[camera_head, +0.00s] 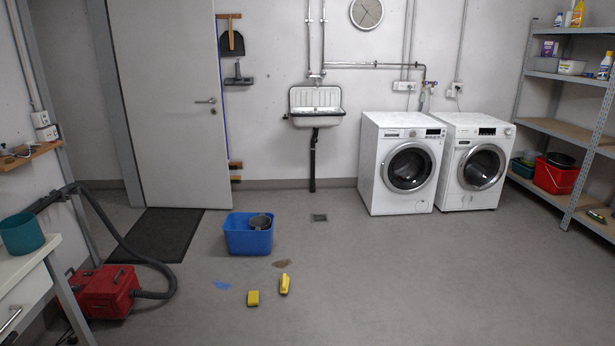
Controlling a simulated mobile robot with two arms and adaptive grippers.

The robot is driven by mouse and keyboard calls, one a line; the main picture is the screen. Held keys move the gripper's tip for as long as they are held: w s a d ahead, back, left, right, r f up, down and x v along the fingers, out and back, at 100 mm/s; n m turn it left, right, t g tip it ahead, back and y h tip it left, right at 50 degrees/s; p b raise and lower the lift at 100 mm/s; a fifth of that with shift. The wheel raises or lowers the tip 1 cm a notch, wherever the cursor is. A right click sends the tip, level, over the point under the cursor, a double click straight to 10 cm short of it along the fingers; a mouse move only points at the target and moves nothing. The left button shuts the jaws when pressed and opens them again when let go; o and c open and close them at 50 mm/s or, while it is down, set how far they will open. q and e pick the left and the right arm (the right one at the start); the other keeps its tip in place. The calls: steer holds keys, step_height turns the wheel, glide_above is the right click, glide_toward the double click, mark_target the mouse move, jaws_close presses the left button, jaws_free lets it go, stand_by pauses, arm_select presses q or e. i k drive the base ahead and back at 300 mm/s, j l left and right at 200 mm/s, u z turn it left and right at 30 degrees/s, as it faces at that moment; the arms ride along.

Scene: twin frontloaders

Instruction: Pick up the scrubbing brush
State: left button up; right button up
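Two small yellow things lie on the grey floor in front of the blue tub. The longer one (284,284) has a raised shape like a handle and looks like the scrubbing brush, though its bristles cannot be made out. The other is a blocky yellow sponge-like piece (252,298) just left of it, apart from it. Neither of my grippers is in view, and nothing is seen touching the yellow things.
A blue tub (249,240) holding a dark pot stands behind them. A red vacuum (104,290) with a hose and a white table (22,280) are at left. Two washing machines (400,185) (478,185) and a metal shelf (560,135) are at right. Front-right floor is clear.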

mark_target(284, 281)
steer(key=i, duration=1.85)
